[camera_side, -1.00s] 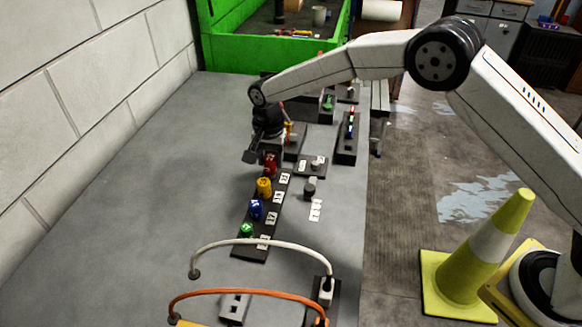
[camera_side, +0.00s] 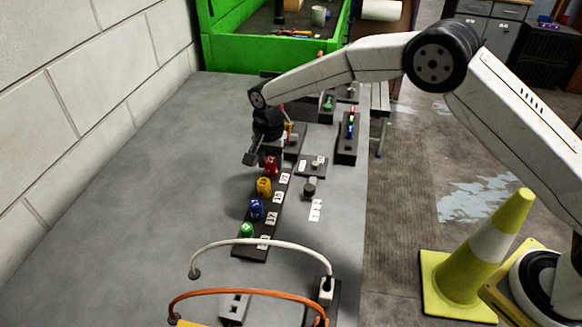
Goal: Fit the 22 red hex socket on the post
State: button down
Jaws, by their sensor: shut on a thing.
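The red hex socket (camera_side: 271,166) stands at the far end of the black rail (camera_side: 249,254), at the white label there. My gripper (camera_side: 266,158) is down at this socket, with its jaws shut on it. The arm hides part of the socket's far side. A short grey post-like cylinder (camera_side: 310,186) stands to the right of the rail. A black block with a small grey peg (camera_side: 316,163) lies just beyond it. I cannot tell which of the two is the post.
Yellow (camera_side: 264,187), blue (camera_side: 256,209) and green (camera_side: 247,230) sockets stand nearer on the rail. White (camera_side: 258,241) and orange (camera_side: 248,292) cables arch in front. A black block with coloured pieces (camera_side: 346,148) lies far right. The table left of the rail is clear.

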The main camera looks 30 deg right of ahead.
jog(key=shift+f, duration=0.5)
grip_release()
jog(key=shift+r, duration=0.1)
dwell(0.4)
jog(key=shift+r, duration=3.35)
